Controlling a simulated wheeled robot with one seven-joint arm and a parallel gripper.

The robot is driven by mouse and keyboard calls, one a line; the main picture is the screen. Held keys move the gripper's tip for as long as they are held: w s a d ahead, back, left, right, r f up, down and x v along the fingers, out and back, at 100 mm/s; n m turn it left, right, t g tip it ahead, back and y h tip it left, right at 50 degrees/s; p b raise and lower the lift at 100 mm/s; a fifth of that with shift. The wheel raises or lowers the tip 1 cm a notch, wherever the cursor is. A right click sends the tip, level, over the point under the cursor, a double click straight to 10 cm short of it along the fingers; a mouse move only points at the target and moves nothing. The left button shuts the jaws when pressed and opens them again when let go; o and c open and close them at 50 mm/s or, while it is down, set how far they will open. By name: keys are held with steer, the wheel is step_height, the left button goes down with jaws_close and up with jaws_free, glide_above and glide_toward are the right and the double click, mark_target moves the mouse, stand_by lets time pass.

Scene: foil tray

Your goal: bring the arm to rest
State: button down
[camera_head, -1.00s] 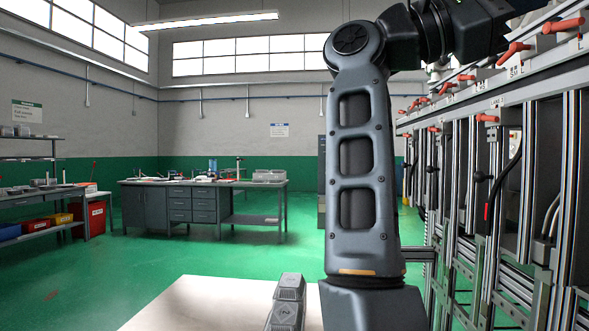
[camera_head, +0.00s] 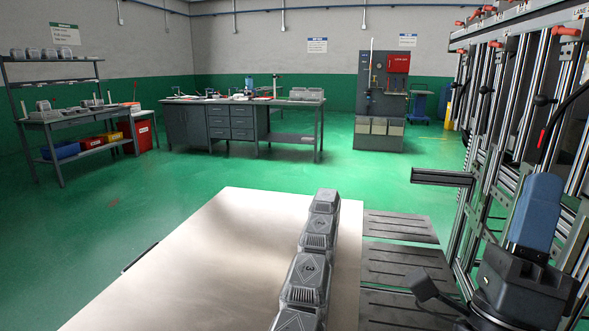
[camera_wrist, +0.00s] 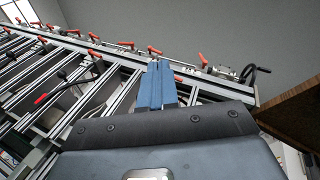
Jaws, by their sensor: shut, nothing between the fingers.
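My gripper (camera_head: 543,182) is at the lower right of the camera_head view, its blue fingers pointing up in front of the metal rack. In the camera_wrist view my gripper (camera_wrist: 158,66) shows as two blue fingers lying together, shut and empty. Nothing touches the fingertips that I can see. A row of several grey ribbed blocks with diamond marks (camera_head: 308,270) stands along the right edge of the pale table (camera_head: 190,255), to the left of my gripper and apart from it.
The metal rack (camera_head: 493,140) with red-orange handles runs close along the right side. Dark slotted plates (camera_head: 400,265) lie between table and gripper. A workbench (camera_head: 240,122), a shelf (camera_head: 75,115) and a tool cabinet (camera_head: 381,100) stand farther back. The green floor (camera_head: 150,205) between is clear.

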steer(key=s+a+f+n+t+y, duration=0.1)
steer(key=s+f+n+t+y, duration=0.15)
steer(key=f+n+y, duration=0.4)
steer(key=s+f+n+t+y, duration=0.2)
steer(key=s+f+n+y, duration=0.15)
steer(key=n+y, duration=0.65)
steer(key=s+a+f+n+g+y, duration=0.1)
steer(key=s+f+n+g, duration=0.3)
steer(key=s, duration=0.4)
steer(key=s+f+n+g+y+p, duration=0.1)
steer(key=s+f+n+g+y, duration=0.1)
steer(key=s+f+n+g, duration=0.2)
steer(key=s+a+f+n+g+y+p, duration=0.1)
steer(key=s+f+n+g+y, duration=0.1)
steer(key=s+f+n+g, duration=0.2)
steer(key=s+f, duration=0.3)
steer(key=s, duration=0.5)
steer(key=shift+a+g, duration=0.3)
steer(key=shift+g, duration=0.05)
steer(key=c, duration=1.8)
jaws_free()
steer(key=shift+n, duration=0.25)
